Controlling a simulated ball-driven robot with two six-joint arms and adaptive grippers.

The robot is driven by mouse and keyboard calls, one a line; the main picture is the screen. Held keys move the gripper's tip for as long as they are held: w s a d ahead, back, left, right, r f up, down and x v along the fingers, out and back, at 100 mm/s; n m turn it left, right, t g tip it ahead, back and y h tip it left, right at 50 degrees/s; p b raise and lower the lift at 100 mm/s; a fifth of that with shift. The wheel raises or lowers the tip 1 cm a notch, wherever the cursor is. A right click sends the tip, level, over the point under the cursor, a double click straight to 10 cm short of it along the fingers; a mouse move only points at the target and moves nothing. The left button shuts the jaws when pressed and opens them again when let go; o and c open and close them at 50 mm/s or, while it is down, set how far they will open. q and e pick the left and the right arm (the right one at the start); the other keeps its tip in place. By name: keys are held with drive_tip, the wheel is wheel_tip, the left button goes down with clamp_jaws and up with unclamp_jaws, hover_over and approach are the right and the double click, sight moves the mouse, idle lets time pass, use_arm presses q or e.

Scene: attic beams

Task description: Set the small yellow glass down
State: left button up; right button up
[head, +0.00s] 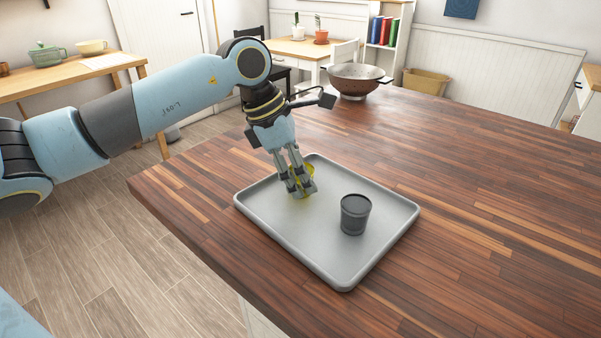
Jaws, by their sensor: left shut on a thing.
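The small yellow glass (307,174) is between the fingers of my left gripper (301,191), which is shut on it. The fingers point down and hide much of the glass. Glass and gripper are over the far left part of a grey tray (270,222). The glass looks upright and close to the tray's floor; I cannot tell whether it touches. My right gripper is not in view.
A dark grey cup (355,214) stands on the tray, right of the yellow glass. The tray lies on a wooden table (480,190). A brown-and-grey colander (356,80) stands at the table's far edge. The table's right side is clear.

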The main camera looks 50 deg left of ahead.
use_arm(q)
drive_tip(key=o, duration=1.2)
drive_tip(key=shift+f, duration=0.1)
drive_tip(key=shift+o, duration=0.2)
drive_tip(key=p+v, duration=0.1)
drive_tip(key=v, duration=1.1)
drive_tip(key=shift+d, duration=0.1)
